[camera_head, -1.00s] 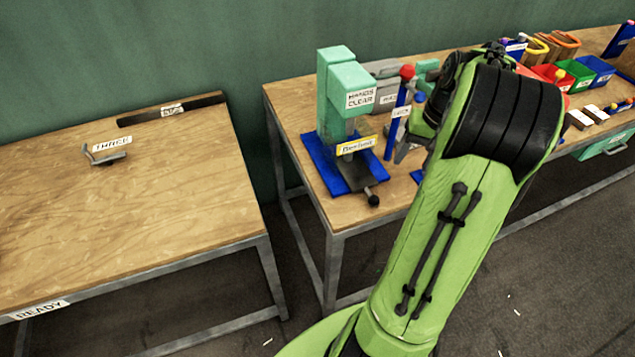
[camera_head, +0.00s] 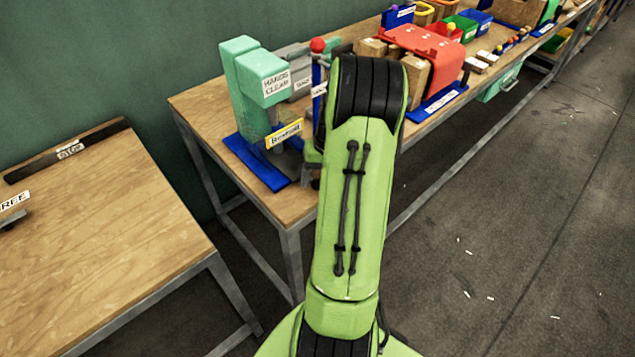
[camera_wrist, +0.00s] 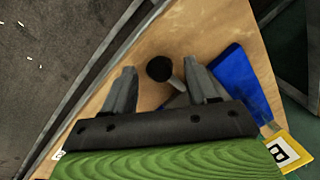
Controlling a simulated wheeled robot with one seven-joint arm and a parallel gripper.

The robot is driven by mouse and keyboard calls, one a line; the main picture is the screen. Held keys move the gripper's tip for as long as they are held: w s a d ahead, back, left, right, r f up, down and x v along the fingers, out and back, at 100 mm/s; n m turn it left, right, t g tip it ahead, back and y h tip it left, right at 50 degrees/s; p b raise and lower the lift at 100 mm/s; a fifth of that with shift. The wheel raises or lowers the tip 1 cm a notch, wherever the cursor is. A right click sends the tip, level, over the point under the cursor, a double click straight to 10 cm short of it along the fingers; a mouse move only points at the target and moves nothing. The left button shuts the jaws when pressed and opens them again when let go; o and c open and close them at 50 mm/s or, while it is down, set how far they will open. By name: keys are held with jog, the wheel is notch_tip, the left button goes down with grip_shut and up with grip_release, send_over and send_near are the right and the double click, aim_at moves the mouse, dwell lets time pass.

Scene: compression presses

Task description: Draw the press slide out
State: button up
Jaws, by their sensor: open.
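The press (camera_head: 262,90) stands at the left end of the bench, with a teal frame, a "HANDS CLEAR" sign and a blue base (camera_head: 258,165). A yellow label (camera_head: 284,134) is on its front. In the wrist view, the slide's round black knob (camera_wrist: 160,68) shows between my open fingers, on a grey stem (camera_wrist: 177,84). My gripper (camera_wrist: 159,64) is empty and touches nothing that I can make out; the depth between fingertips and knob is unclear. The blue base (camera_wrist: 240,82) lies to the right there.
A red-topped post (camera_head: 318,46) and grey blocks stand beside the press. A red press (camera_head: 428,48) and coloured bins (camera_head: 465,27) are farther right. A separate wooden table (camera_head: 105,240) is at the left.

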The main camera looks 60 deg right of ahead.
jog(key=shift+w+f, duration=0.1)
jog(key=shift+f, duration=0.25)
grip_shut()
jog(key=s+a+b, duration=0.1)
jog(key=s+a, duration=0.1)
jog(key=s, duration=0.8)
jog(key=shift+a, duration=0.15)
grip_release()
